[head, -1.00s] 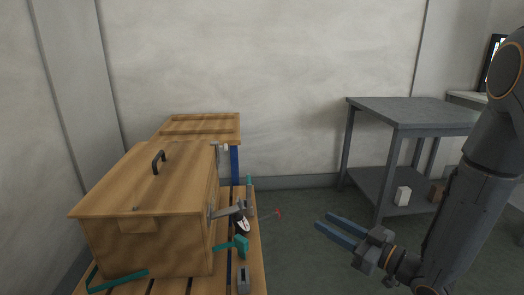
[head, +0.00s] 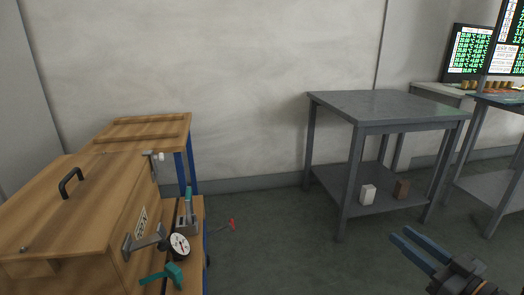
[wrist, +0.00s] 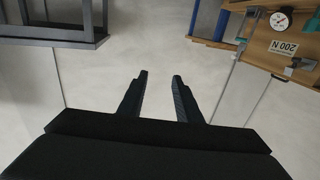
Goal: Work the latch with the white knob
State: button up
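The wooden box (head: 72,205) with a black handle (head: 71,181) stands at the left in the head view. A small latch with a white knob (head: 160,157) sits at the far end of its right side; its setting is too small to tell. My gripper (head: 402,235) is at the lower right, open and empty, well apart from the box. In the wrist view its two fingers (wrist: 160,75) stand apart with only pale surface between them. The box (wrist: 265,45) shows at the upper right there.

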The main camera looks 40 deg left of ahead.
aim_at(162, 156)
jog(key=u, duration=0.05)
jog(key=i, duration=2.2)
jog(key=u, duration=2.65)
jog(key=i, duration=1)
jog(key=z, duration=0.05)
